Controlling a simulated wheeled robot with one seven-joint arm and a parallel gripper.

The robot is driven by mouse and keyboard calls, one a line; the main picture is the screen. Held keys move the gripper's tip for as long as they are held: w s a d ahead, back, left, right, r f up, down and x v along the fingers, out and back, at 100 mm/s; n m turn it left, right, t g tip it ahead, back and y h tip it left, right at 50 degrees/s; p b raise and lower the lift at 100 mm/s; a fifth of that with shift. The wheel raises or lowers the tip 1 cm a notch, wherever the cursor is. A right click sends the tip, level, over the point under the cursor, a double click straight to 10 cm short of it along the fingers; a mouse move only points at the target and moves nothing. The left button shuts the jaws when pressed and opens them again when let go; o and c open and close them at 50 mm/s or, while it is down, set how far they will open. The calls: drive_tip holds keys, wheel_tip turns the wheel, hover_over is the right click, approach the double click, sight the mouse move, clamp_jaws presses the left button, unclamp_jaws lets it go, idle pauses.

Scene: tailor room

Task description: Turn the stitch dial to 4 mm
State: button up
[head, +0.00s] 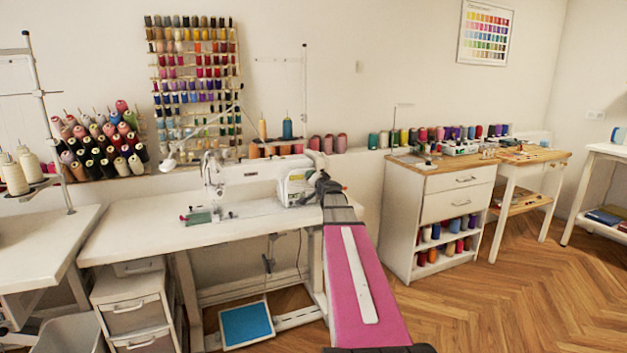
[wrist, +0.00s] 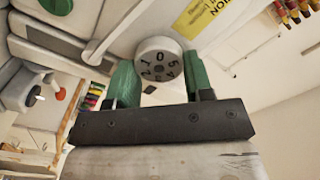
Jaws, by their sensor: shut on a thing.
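The stitch dial (wrist: 158,58) is a round pale knob with dark numbers on its face, on the white sewing machine. In the wrist view, the 0 is near the top of the picture, 1 and 2 at the left, and 5 and 4 at the right. I cannot make out an index mark. My gripper (wrist: 160,72) has its green fingers on either side of the dial, shut on it. In the head view, my arm reaches to the right end of the sewing machine (head: 250,172), and the dial is hidden there.
The machine stands on a white table (head: 130,235) with a blue pedal (head: 246,324) below. A yellow label (wrist: 205,14) is near the dial. A wooden-topped cabinet (head: 440,205) stands to the right. The wood floor (head: 480,310) at front right is clear.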

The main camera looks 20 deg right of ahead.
idle(0.4)
drive_tip(key=o, duration=0.9)
drive_tip(key=shift+s, duration=0.1)
drive_tip(key=s, duration=1)
drive_tip(key=shift+s+d, duration=0.2)
drive_tip(key=shift+s, duration=0.15)
